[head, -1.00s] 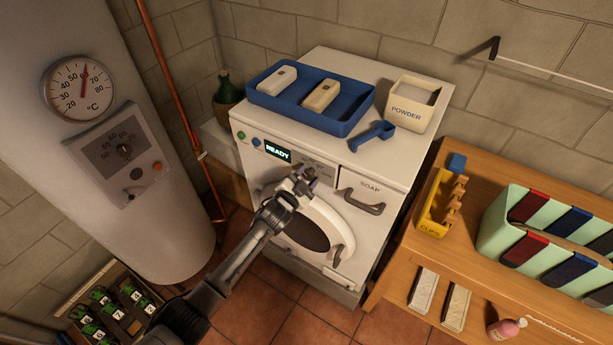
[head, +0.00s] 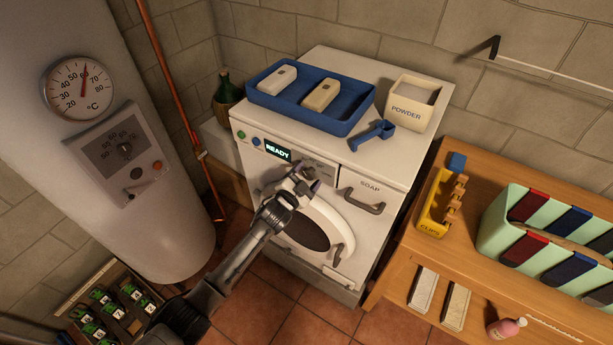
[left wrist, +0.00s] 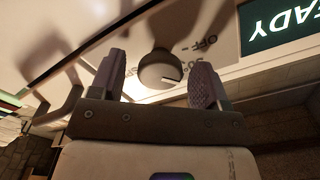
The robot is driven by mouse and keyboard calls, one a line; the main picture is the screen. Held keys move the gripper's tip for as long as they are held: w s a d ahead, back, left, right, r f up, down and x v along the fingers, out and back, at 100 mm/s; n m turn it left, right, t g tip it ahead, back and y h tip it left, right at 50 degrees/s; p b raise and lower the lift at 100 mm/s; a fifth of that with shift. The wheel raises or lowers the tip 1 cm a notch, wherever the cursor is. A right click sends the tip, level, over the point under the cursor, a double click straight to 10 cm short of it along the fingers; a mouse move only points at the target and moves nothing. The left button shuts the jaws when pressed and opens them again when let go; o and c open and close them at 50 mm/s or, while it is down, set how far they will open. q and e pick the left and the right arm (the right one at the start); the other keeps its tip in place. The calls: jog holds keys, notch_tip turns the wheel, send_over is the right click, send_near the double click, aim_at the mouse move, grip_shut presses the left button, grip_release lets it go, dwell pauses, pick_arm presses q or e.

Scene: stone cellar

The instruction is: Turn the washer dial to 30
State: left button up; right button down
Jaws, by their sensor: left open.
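The washer (head: 325,200) is white, with its display (head: 278,150) lit and reading READY. My left gripper (head: 307,180) is open in front of the control panel, just below and right of the display. In the left wrist view the round grey dial (left wrist: 160,68) lies between the spread fingers of my left gripper (left wrist: 158,80), with a gap on both sides. Its panel print is upside down there; OFF is readable and a partly hidden number sits beside the dial. A pale mark shows at the dial's near edge. In the head view the gripper largely hides the dial. My right gripper is out of view.
The soap drawer handle (head: 365,202) sticks out right of the gripper, and the door handle (head: 338,254) below. A blue tray (head: 350,122), a powder box (head: 408,104) and a blue scoop (head: 374,135) are on top. A wooden bench (head: 445,260) stands right.

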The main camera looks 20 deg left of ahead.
pick_arm(q)
jog(key=shift+s, duration=0.15)
jog(key=shift+s+a, duration=0.1)
jog(key=shift+s, duration=0.15)
jog(key=p+v, duration=0.1)
jog(key=v, duration=1.2)
